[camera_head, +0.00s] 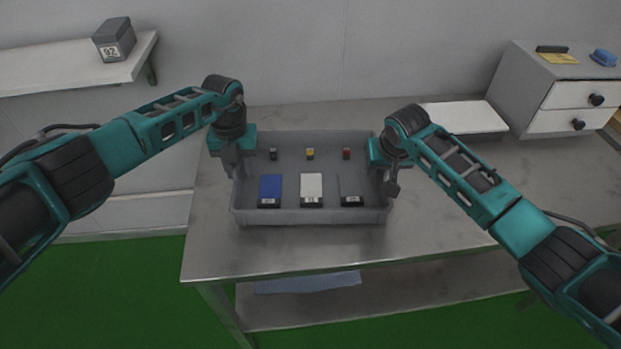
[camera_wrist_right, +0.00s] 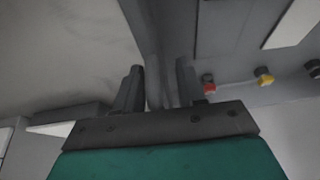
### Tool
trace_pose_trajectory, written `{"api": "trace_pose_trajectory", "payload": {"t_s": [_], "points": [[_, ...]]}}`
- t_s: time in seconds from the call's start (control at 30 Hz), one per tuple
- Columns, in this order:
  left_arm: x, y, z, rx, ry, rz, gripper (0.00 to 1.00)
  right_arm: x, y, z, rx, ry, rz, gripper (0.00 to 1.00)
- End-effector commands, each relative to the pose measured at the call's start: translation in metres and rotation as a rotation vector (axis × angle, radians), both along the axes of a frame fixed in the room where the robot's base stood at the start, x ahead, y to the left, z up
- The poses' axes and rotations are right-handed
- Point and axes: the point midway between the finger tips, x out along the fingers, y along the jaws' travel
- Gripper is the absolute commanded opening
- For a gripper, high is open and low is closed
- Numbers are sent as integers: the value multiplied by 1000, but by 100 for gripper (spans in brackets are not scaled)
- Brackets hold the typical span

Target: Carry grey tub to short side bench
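The grey tub (camera_head: 312,218) stands upright on the steel table (camera_head: 440,230). My right gripper (camera_head: 391,186) is at the tub's right wall. In the right wrist view, the right gripper's fingers (camera_wrist_right: 158,88) stand apart on either side of the tub wall (camera_wrist_right: 152,75), with a visible gap. I cannot tell which surface is the short side bench.
A drawer unit (camera_head: 545,85) and a white panel (camera_head: 463,117) are at the back right. A blue cloth (camera_head: 308,283) lies on the lower shelf. The table front is clear.

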Motion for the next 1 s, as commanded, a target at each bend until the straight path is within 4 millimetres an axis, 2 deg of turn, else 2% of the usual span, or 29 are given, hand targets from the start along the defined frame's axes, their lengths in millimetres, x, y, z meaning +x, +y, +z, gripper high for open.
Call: {"api": "trace_pose_trajectory", "payload": {"t_s": [0.27, 0.63, 0.7, 1.0], "points": [[0, 0, -1, -1, -1, 0, 35, 1, 0, -1, 0, -1, 1, 39], [0, 0, -1, -1, -1, 0, 2, 0, 0, -1, 0, 0, 1, 6], [0, 0, -1, -1, -1, 0, 0, 0, 0, -1, 0, 0, 1, 0], [0, -1, 0, -2, -1, -1, 0, 0, 1, -1, 1, 0, 1, 0]]}}
